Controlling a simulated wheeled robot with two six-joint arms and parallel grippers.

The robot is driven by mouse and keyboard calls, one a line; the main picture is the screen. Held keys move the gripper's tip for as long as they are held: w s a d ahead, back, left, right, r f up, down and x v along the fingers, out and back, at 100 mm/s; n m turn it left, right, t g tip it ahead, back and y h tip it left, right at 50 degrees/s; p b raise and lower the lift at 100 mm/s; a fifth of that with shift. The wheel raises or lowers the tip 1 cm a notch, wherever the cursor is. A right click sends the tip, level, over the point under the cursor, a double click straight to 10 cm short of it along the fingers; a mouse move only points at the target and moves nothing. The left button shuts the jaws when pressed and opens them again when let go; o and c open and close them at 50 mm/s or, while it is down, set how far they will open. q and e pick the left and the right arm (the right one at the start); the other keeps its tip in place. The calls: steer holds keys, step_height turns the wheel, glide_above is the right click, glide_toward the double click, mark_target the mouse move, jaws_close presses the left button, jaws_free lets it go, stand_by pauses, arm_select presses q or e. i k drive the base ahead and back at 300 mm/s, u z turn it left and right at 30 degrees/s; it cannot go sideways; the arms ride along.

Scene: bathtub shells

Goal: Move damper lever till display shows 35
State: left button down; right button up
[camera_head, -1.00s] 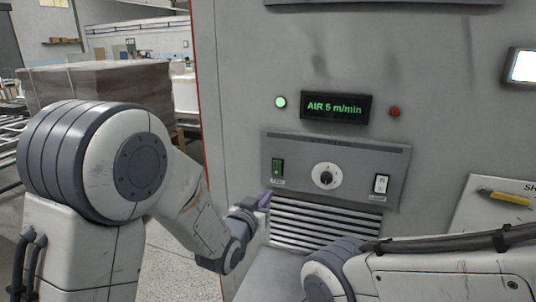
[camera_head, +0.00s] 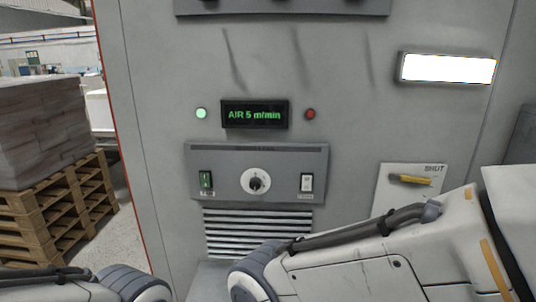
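The display (camera_head: 254,114) on the grey machine front reads "AIR 5 m/min" in green.
A control panel (camera_head: 257,173) below the display carries a round knob (camera_head: 255,182), a green switch (camera_head: 206,181) and a white switch (camera_head: 307,183). A slatted vent (camera_head: 255,222) is beneath. A green lamp (camera_head: 201,113) is lit. Stacked pallets (camera_head: 52,212) stand left.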

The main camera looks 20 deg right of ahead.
mark_target(392, 176)
steer(key=z, duration=1.3)
